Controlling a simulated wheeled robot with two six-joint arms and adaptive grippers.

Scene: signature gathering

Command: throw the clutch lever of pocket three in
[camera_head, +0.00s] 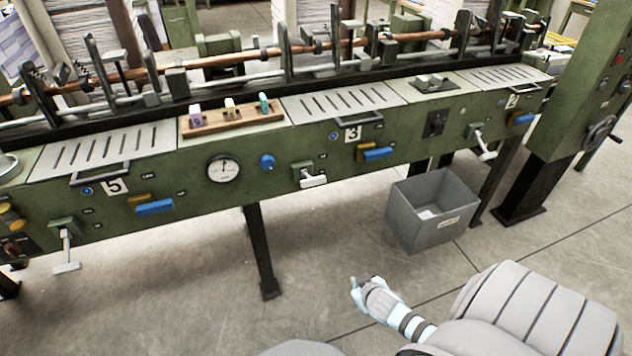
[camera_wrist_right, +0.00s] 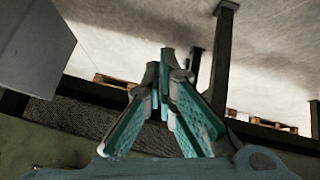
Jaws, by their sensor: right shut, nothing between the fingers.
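The number 3 plate (camera_head: 352,134) marks pocket three on the green machine front. Below and left of it, a lever with a white T-shaped handle (camera_head: 313,180) sticks out of a green block. Below and right of the plate, a blue handle (camera_head: 377,154) sits on a yellowish block. The frames do not show which of these is the clutch lever. My right gripper (camera_head: 362,284) is shut and empty above the floor, in front of and apart from the machine. Its closed fingers also show in the right wrist view (camera_wrist_right: 178,66). My left gripper is out of view.
A grey bin (camera_head: 412,222) stands on the floor below the machine, right of pocket three. A machine leg (camera_head: 261,255) stands to the left. A dial gauge (camera_head: 223,169) and a blue knob (camera_head: 267,162) are left of the white-handled lever. The floor between is clear.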

